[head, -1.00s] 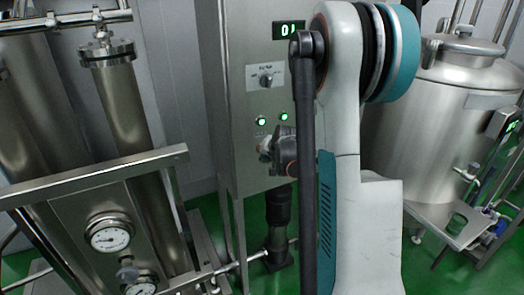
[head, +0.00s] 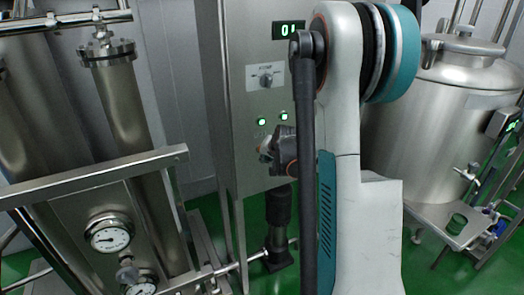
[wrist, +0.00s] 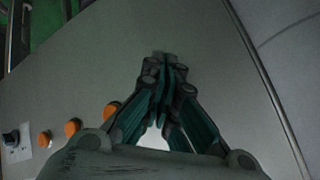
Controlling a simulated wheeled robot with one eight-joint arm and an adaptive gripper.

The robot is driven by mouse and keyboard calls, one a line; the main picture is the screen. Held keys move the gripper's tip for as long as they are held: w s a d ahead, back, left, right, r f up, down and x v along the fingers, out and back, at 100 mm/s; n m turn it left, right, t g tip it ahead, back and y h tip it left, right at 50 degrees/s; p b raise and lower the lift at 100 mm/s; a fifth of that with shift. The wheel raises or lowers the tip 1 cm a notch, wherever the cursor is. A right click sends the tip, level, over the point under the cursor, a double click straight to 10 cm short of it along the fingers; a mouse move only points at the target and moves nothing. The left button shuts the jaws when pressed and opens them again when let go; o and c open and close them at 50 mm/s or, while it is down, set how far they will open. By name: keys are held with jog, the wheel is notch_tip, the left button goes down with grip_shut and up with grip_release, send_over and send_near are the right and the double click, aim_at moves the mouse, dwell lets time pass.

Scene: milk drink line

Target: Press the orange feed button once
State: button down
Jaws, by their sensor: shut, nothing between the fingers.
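In the wrist view, orange round buttons (wrist: 72,127) stand in a row on a grey panel (wrist: 225,60). One more orange button (wrist: 45,139) is left of it, and another (wrist: 111,109) is partly hidden by my gripper's body. No label is readable, so I cannot tell which is the feed button. My gripper (wrist: 163,58) is shut and empty, its tips over bare panel, up and right of the buttons; contact cannot be told. In the head view my gripper (head: 265,149) is at the steel cabinet's front, below two green lights (head: 273,119), and no orange button shows clearly.
The cabinet (head: 240,70) carries a green display (head: 288,30) and a selector knob (head: 266,80). A dark knob (wrist: 11,138) sits left of the buttons. Steel pipework with a gauge (head: 109,236) stands at left. A steel tank (head: 440,110) stands at right.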

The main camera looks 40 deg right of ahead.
jog(key=shift+w, duration=0.2)
jog(key=shift+w+d, duration=0.1)
jog(key=shift+w, duration=0.1)
jog(key=shift+w+d, duration=0.1)
jog(key=shift+w, duration=0.3)
dwell(0.8)
jog(key=shift+s+b, duration=0.1)
jog(key=shift+b, duration=0.2)
jog(key=shift+s+a, duration=0.2)
jog(key=shift+s, duration=0.5)
jog(key=shift+s+a+b, duration=0.15)
jog(key=shift+s+a, duration=0.05)
jog(key=shift+s, duration=0.6)
jog(key=shift+s+a+b, duration=0.15)
jog(key=shift+s+a, duration=0.05)
jog(key=shift+s, duration=0.65)
jog(key=shift+s+a+b, duration=0.15)
jog(key=shift+s+a, duration=0.05)
jog(key=shift+s, duration=0.6)
